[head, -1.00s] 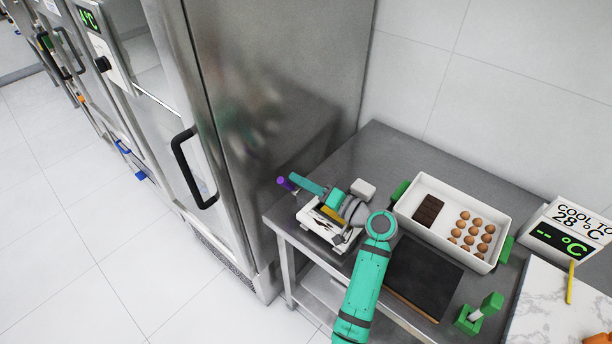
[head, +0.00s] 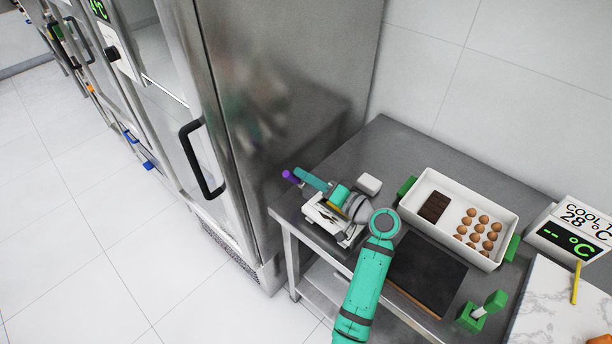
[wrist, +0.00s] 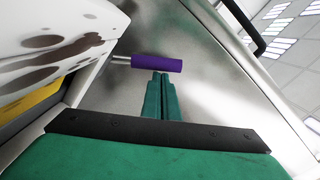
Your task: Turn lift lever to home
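The lift lever shows as a purple cylindrical grip on a thin metal rod in the wrist view (wrist: 158,63), lying sideways beside the white machine body. In the head view its purple grip (head: 290,177) sticks out at the table's left end. My gripper (wrist: 160,74) has its two green fingers together with no clear gap. The fingertips are just below the purple grip, near its middle; I cannot tell whether they touch it. In the head view my gripper (head: 297,173) is next to the lever. The white machine (head: 325,219) is partly hidden by my wrist.
A steel cabinet (head: 290,60) stands close left of the table. On the table are a white tray (head: 427,228) with eggs and a chocolate bar, a dark board (head: 427,272), a green lever stand (head: 471,318) and a temperature display (head: 570,236). A small white block (head: 369,184) lies behind my wrist.

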